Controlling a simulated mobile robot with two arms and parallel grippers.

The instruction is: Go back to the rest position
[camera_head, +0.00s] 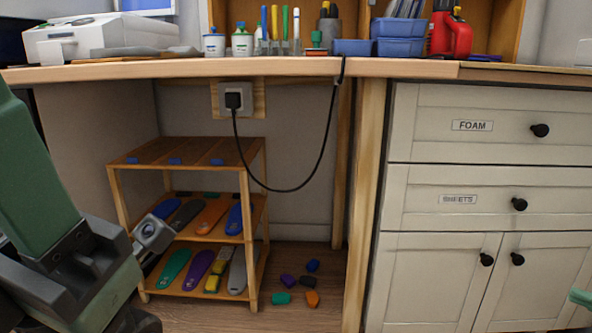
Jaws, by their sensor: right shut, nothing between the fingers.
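My right gripper (582,298) shows only as a small green piece at the right edge, in front of the lower cabinet doors. It is shut and empty, and most of it is cut off by the frame. My left arm comes in large at the left, with green links and dark joints, in front of the left end of the shelf. The fingers of my left gripper do not show. Neither arm is seen touching the furniture.
A wooden shelf (250,222) holds several coloured insoles. Several small coloured blocks (290,282) lie on the floor. The workbench (270,68) carries tools, blue bins (400,27) and a printer (95,35). A cable hangs from the socket (235,98). Drawers (470,130) stand right.

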